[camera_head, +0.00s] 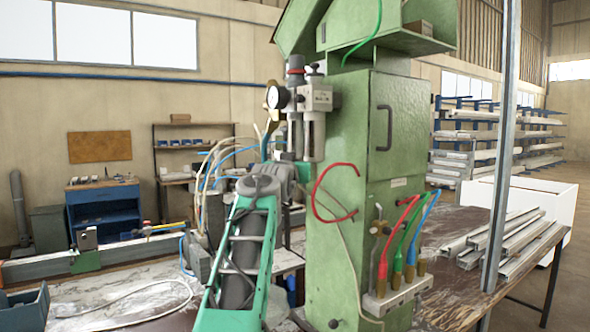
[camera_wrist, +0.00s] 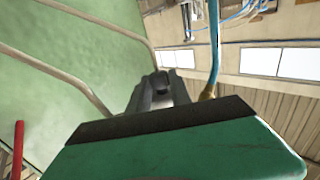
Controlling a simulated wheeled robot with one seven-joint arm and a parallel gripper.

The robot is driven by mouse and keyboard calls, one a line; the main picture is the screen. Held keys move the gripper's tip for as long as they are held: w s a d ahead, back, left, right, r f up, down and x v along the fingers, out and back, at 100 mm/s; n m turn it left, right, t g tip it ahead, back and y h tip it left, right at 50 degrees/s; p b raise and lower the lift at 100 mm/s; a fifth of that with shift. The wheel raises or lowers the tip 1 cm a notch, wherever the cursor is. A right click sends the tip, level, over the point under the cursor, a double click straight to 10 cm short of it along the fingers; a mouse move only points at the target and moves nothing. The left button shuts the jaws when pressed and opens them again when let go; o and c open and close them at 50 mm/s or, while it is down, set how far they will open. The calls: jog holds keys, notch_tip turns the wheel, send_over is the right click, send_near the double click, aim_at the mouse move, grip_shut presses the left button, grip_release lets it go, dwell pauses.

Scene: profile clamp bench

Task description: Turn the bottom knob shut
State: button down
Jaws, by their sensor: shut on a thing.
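In the wrist view my gripper (camera_wrist: 160,92) is shut, its dark fingers pointing at the machine's green side, on a small dark knob-like part (camera_wrist: 162,84) that shows between the fingertips. It looks like the bottom knob, but the fingers hide most of it, so I cannot tell how far it is turned. In the head view my teal arm reaches to the left side of the green machine (camera_head: 352,215), and it hides the fingertips and the knob there.
A pressure gauge (camera_head: 278,97) and regulator (camera_head: 315,98) sit above my arm. A red hose (camera_head: 316,195) loops on the machine's front. Blue and pale hoses (camera_head: 207,165) hang left of my arm. Metal profiles (camera_head: 497,240) lie on the right table.

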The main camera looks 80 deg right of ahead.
jog(key=shift+r, duration=0.15)
jog(key=c, duration=1.2)
grip_release()
jog(key=shift+o, duration=0.2)
jog(key=a+b, duration=0.3)
jog(key=a, duration=0.4)
jog(key=shift+s+a, duration=0.2)
jog(key=shift+a, duration=0.15)
